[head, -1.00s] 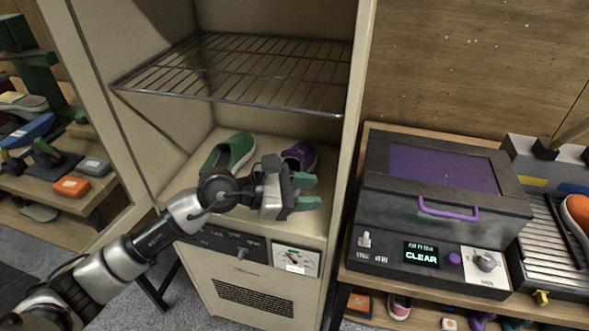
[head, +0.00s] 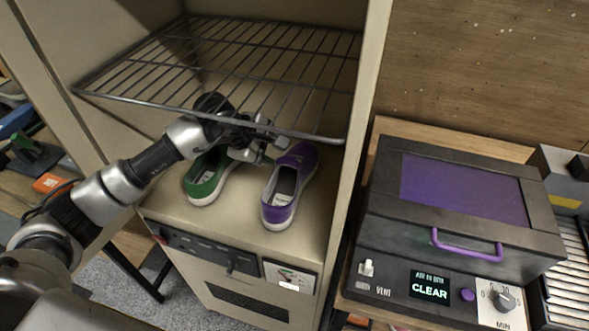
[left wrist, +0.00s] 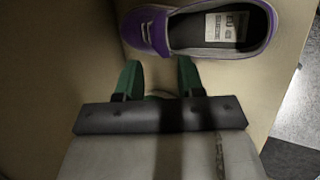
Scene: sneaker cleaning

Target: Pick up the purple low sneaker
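The purple low sneaker (head: 289,187) stands upright on the cabinet floor, its opening toward me. In the left wrist view the purple sneaker (left wrist: 210,28) lies across the top, just beyond my fingertips. My left gripper (head: 272,150) is inside the cabinet under the wire rack, close to the sneaker's far part. In the left wrist view its two green fingers (left wrist: 160,72) are apart with nothing between them, short of the sneaker's side. A green sneaker (head: 207,178) stands to the left, partly hidden by my left gripper. My right gripper is not in view.
The wire rack (head: 150,83) spans the cabinet just above my left gripper. The cabinet's right wall (head: 352,170) is close to the purple sneaker. A dark box machine with a purple lid window (head: 460,188) stands on the wooden table at right.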

